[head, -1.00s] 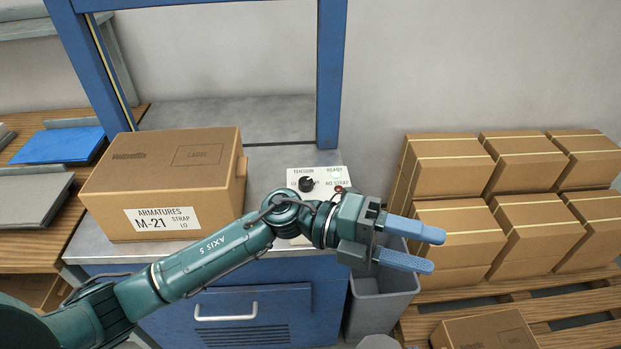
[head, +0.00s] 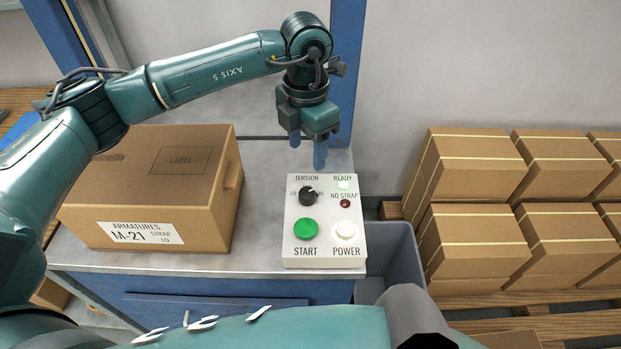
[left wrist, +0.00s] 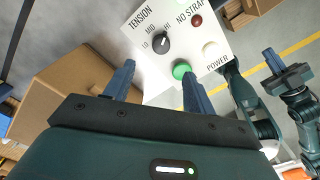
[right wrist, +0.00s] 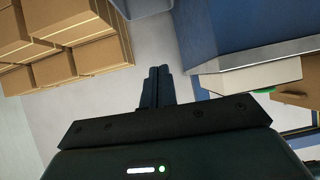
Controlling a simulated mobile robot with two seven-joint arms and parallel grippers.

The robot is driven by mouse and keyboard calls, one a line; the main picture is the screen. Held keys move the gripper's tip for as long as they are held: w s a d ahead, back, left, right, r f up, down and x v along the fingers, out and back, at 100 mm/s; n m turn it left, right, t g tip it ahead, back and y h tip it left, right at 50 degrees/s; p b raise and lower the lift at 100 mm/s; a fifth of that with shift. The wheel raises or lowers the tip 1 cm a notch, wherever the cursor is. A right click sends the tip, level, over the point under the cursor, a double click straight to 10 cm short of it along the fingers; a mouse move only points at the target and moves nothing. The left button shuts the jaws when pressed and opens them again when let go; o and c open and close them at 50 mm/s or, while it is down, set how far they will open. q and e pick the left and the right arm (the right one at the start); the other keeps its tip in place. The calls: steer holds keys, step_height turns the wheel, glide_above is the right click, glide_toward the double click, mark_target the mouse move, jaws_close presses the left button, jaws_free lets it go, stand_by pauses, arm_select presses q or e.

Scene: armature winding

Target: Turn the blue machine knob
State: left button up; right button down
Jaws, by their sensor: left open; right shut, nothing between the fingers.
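The black tension knob (head: 308,196) sits on the white control panel (head: 293,257) of the blue machine. Its white mark points to the upper right, toward HI. The knob also shows in the left wrist view (left wrist: 163,43), just beyond the fingertips. My left gripper (head: 307,152) is open and empty, pointing down above the panel's back edge, apart from the knob. Its fingers (left wrist: 157,74) spread either side of the knob's direction in the left wrist view. My right gripper (right wrist: 157,72) is shut and empty, away from the knob.
A carton (head: 145,200) labelled "ARMATURES M-21 STRAP LO" stands left of the panel. The panel has a green START button (head: 306,229), a white POWER button (head: 345,230), a lit READY lamp (head: 344,185) and a dark red NO STRAP lamp (head: 345,203). A grey bin and stacked boxes (head: 470,165) are right.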

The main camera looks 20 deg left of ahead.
mark_target(307, 192)
arm_select(q)
step_height(307, 192, down, 12)
steer(key=shift+s+r+p, duration=0.1)
steer(key=shift+s+p, duration=0.05)
steer(key=shift+p, duration=0.65)
steer(key=shift+c, duration=0.6)
steer(key=c, duration=0.9)
